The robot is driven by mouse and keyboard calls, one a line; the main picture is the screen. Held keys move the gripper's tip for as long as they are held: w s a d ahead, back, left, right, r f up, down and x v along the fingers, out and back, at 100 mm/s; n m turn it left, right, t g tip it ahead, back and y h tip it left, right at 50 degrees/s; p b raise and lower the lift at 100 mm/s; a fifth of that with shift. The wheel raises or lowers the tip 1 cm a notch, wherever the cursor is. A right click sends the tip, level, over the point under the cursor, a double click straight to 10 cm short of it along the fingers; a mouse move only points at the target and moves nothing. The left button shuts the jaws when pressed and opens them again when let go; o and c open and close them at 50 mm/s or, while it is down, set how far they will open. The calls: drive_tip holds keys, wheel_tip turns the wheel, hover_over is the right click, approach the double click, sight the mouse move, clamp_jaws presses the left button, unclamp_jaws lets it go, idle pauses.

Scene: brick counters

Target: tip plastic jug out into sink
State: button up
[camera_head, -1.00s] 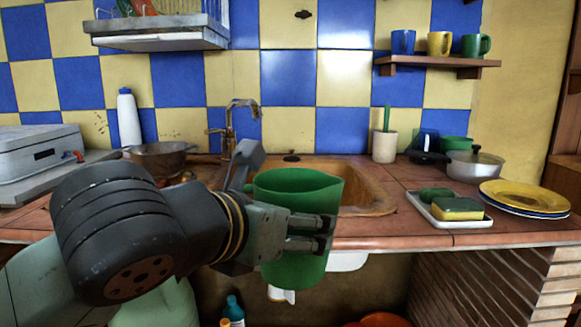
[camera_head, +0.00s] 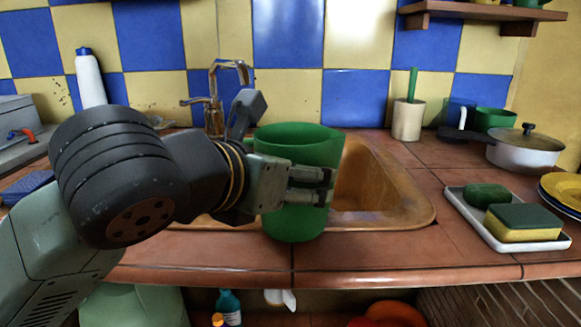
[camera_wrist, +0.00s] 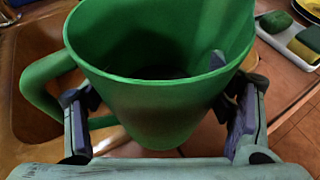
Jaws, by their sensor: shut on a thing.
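The green plastic jug (camera_head: 300,148) is upright in my gripper (camera_head: 308,186), whose fingers are shut around its body. In the wrist view the jug (camera_wrist: 150,105) sits between both fingers (camera_wrist: 165,125), with its handle at the left and its open top facing the camera. The inside looks dark, and I cannot tell what it holds. The brown sink (camera_head: 405,198) lies behind the jug in the head view, its left part hidden by my arm. The jug overlaps the sink's front rim in the picture.
A brass tap (camera_head: 213,105) stands behind the sink. To the right are a white tray (camera_head: 480,215) with sponges, stacked plates (camera_head: 562,190) and a lidded pot (camera_head: 525,148). A utensil holder (camera_head: 407,118) stands at the back. The tiled front edge (camera_head: 400,250) is clear.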

drive_tip(key=shift+s+r+g+p, duration=0.25)
drive_tip(key=shift+r+p, duration=0.35)
drive_tip(key=shift+p, duration=0.6)
drive_tip(key=n+g+p, duration=0.1)
drive_tip(key=g+p, duration=0.1)
drive_tip(key=p, duration=0.4)
drive_tip(key=r+g+p, duration=0.1)
drive_tip(key=g+p, duration=0.2)
drive_tip(key=p, duration=0.3)
drive_tip(key=n+g+y+p, duration=0.1)
drive_tip(key=g+p, duration=0.1)
drive_tip(key=p, duration=0.4)
drive_tip(key=shift+s+r+n+g+p, duration=0.1)
drive_tip(key=shift+r+n+g+p, duration=0.15)
drive_tip(key=shift+r+n+p, duration=0.1)
drive_tip(key=g+p, duration=0.1)
drive_tip(key=p, duration=0.1)
drive_tip(key=g+p, duration=0.1)
drive_tip(key=shift+w+f+p, duration=0.2)
drive_tip(key=shift+w+p, duration=0.15)
drive_tip(key=shift+w, duration=0.05)
drive_tip(key=w+f+n+g+p, duration=0.2)
drive_tip(key=w+f+g, duration=0.3)
drive_tip(key=w+g, duration=0.1)
drive_tip(key=shift+g, duration=0.5)
drive_tip(key=shift+f, duration=0.1)
